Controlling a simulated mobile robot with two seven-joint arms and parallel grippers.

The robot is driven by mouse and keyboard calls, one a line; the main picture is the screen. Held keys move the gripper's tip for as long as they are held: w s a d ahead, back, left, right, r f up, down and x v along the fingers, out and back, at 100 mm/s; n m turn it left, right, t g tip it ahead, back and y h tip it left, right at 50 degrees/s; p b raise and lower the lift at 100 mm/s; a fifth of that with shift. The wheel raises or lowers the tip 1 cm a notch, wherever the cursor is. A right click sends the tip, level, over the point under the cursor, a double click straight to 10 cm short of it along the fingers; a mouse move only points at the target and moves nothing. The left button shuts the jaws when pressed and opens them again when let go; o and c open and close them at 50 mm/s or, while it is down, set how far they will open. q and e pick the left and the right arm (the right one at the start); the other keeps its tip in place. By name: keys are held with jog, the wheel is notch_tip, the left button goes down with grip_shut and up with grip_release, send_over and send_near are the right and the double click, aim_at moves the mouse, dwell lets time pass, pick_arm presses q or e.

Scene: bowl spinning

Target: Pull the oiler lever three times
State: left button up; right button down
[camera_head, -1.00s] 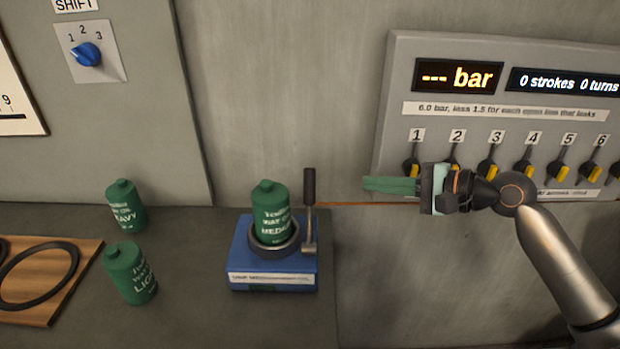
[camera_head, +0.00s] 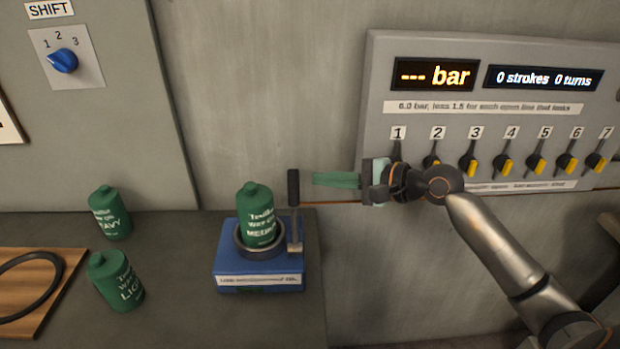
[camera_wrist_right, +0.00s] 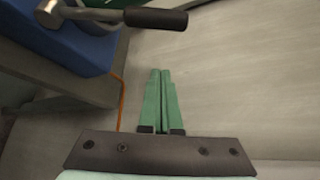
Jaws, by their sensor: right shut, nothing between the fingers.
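The oiler is a blue box (camera_head: 228,262) on the bench, with a green medium oil bottle (camera_head: 258,217) upright in its round holder. Its lever (camera_head: 294,190) stands upright at the oiler's right side, with a black grip on a metal rod. The lever also shows at the top of the right wrist view (camera_wrist_right: 156,18). My right gripper (camera_head: 318,179) is shut and empty, its green fingers pointing left at the lever's grip with a small gap between. The right wrist view shows the fingers together (camera_wrist_right: 160,75). My left gripper is not in view.
A panel (camera_head: 372,110) with a row of numbered valves and a display reading "0 strokes 0 turns" is behind my right arm. Heavy (camera_head: 108,213) and light (camera_head: 116,280) oil bottles and a wooden board (camera_head: 40,305) with a black ring stand left on the bench.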

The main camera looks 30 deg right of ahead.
aim_at(294, 212)
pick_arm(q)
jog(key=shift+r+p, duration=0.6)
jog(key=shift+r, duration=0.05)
pick_arm(e)
jog(key=shift+s+a+r, duration=0.1)
jog(key=shift+a+r, duration=0.1)
jog(key=shift+a, duration=0.45)
jog(key=shift+s+a+r, duration=0.1)
jog(key=shift+a+r, duration=0.1)
jog(key=shift+a, duration=0.4)
jog(key=shift+a+r, duration=0.2)
jog(key=shift+a, duration=0.45)
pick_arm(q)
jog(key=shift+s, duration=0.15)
